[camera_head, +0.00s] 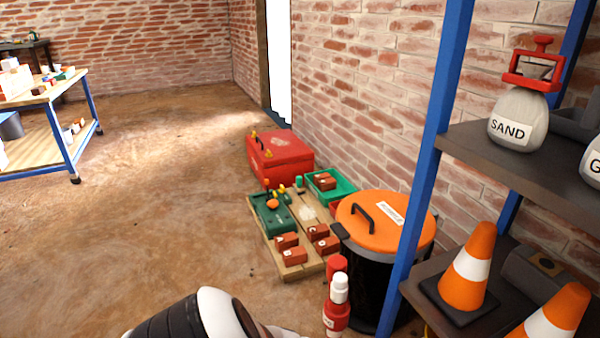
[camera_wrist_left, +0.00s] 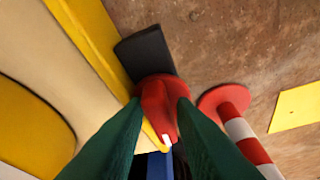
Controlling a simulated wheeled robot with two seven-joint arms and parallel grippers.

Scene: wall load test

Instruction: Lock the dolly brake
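My left gripper (camera_wrist_left: 160,104) shows in the left wrist view as two dark green fingers, held apart. A rounded red part (camera_wrist_left: 162,92), perhaps the brake lever, fills the gap at the fingertips; whether they press on it I cannot tell. It sits beside a yellow rail (camera_wrist_left: 92,37) and a black part (camera_wrist_left: 145,52), perhaps of the dolly. No dolly can be made out in the head view, which shows only a white and black link of my arm at the bottom edge. My right gripper is not in view.
In the wrist view, a red-and-white striped post (camera_wrist_left: 240,130) stands close right of the fingers, near a yellow patch (camera_wrist_left: 297,108). In the head view, a black bin (camera_head: 365,275) with orange lid and blue-posted shelving (camera_head: 425,165) stand right. Open floor (camera_head: 130,230) lies left.

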